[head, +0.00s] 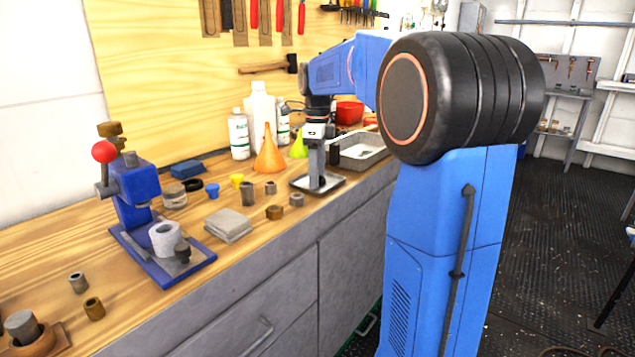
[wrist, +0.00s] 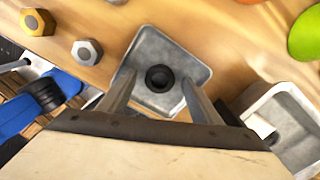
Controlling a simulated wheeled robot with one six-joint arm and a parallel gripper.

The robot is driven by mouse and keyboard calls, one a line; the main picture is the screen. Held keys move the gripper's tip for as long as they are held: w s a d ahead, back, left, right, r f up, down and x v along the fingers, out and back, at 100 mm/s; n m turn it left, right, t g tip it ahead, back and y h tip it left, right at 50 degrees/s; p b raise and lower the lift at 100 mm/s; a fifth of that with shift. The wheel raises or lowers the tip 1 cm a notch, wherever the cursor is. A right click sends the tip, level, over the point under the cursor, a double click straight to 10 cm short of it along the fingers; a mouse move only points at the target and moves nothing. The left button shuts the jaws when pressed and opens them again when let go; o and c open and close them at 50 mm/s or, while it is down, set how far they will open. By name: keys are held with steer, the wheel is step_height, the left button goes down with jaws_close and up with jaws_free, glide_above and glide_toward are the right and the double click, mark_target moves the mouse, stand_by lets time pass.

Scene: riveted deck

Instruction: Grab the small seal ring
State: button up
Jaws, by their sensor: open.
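A small black seal ring (wrist: 160,78) lies flat in a shallow grey metal tray (wrist: 150,43) in the wrist view. The same tray stands on the wooden bench in the head view (head: 334,184), where I cannot make out the ring. My gripper (wrist: 159,80) is open, with one finger on each side of the ring and a gap to both. It points down over the tray in the head view (head: 317,178). I cannot tell how far the fingertips are above the tray floor.
A brown nut (head: 275,212) and a grey nut (head: 297,200) lie beside the tray. An orange funnel (head: 269,156) and white bottles (head: 239,136) stand behind. A larger grey bin (head: 362,157) is to the right. A blue press (head: 140,200) stands at left.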

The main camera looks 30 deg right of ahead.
steer(key=shift+c, duration=0.2)
steer(key=c, duration=1.1)
steer(key=shift+o, duration=0.2)
steer(key=shift+r, duration=0.15)
